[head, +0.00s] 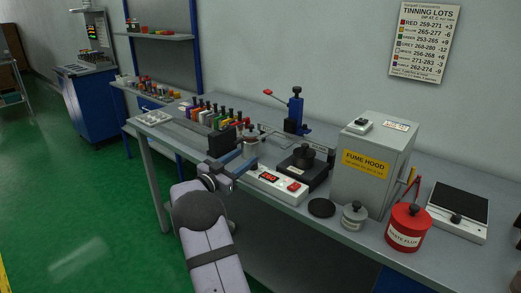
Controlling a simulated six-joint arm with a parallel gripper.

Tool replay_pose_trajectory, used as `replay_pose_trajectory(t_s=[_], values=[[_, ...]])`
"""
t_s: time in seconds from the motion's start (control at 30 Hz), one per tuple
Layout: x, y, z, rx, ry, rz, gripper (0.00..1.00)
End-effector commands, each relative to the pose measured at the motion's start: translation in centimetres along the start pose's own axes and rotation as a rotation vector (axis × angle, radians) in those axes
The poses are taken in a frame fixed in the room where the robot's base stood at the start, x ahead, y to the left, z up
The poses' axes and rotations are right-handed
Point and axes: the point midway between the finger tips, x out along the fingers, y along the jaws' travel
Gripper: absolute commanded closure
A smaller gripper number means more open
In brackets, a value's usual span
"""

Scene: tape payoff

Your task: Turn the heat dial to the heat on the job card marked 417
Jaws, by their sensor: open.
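A white control box (276,183) on the bench has a red lit display (268,177), its digits too small to read surely, and a red switch (294,187). No heat dial can be clearly made out; my gripper may hide part of the box. Behind it is a black unit (318,176) with a round black knob-like top (303,153); I cannot tell whether this is a dial. My gripper (238,161) is open at the box's left end, apart from the knob-like top. I cannot make out a card marked 417.
A wall chart (425,42) titled TINNING LOTS lists colours with number ranges. A grey fume hood (372,165) stands right of the black unit. A red can (407,228), a small grey pot (354,216) and a black disc (321,208) stand in front. Several coloured spools (210,115) line the left.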

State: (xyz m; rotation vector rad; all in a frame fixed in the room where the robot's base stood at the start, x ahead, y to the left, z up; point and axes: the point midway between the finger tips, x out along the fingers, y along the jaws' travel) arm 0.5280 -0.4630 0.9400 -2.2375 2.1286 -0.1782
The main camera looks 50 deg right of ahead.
Motion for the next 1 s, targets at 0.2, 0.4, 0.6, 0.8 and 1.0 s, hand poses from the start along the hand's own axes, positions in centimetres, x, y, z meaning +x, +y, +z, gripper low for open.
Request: replay_pose_trajectory(t_s=[0.2,0.4,0.6,0.8,1.0], values=[[0.1,1.9,2.5,-0.059,-0.046,0.031,0.56],[0.5,2.0,2.6,-0.059,-0.048,0.033,0.56],[2.6,2.1,2.6,-0.058,-0.047,0.034,0.56],[5.2,2.2,2.8,-0.057,-0.048,0.034,0.56],[6.9,2.2,2.9,-0.057,-0.048,0.032,0.56]])
